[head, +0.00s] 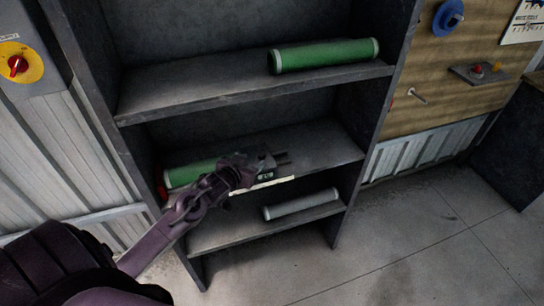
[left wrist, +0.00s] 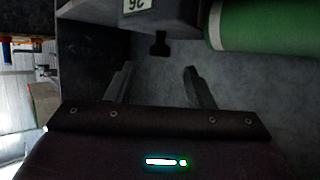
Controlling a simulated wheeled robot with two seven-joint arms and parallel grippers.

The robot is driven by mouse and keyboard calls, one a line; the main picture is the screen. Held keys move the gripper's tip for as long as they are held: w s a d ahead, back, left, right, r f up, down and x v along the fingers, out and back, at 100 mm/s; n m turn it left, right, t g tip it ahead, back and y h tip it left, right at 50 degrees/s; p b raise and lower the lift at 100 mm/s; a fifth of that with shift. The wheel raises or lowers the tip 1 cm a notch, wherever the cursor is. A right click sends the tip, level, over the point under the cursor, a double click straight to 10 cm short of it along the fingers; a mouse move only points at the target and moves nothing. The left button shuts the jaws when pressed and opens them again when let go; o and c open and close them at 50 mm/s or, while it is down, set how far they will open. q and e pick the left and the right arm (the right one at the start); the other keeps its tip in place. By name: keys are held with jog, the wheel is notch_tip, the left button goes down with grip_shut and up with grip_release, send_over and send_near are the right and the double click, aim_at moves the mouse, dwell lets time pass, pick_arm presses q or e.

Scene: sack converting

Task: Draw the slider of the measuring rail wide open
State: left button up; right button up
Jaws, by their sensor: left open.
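My left gripper (head: 284,158) reaches in from the left at the middle shelf of the rack. In the left wrist view its two fingers (left wrist: 160,82) stand apart with nothing between them. Beyond the fingertips, a small black knob-like part (left wrist: 160,43) sits under a grey block (left wrist: 155,16) with a white number label. The knob is apart from the fingers. In the head view a labelled dark piece (head: 265,175) and a pale strip (head: 264,185) lie by the middle shelf's front edge, partly behind my gripper. I cannot tell surely which part is the measuring rail's slider. My right gripper is not seen.
Green rolls lie on the upper shelf (head: 325,55) and middle shelf (head: 188,174); one green roll (left wrist: 262,24) is close by in the wrist view. A grey roll (head: 300,204) lies on the lower shelf. The rack's side posts bound the space. The floor at right is clear.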

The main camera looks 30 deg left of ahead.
aim_at(260, 156)
pick_arm(q)
jog(key=x, duration=0.7)
jog(key=shift+w+p, duration=0.2)
jog(key=shift+p, duration=0.1)
grip_shut()
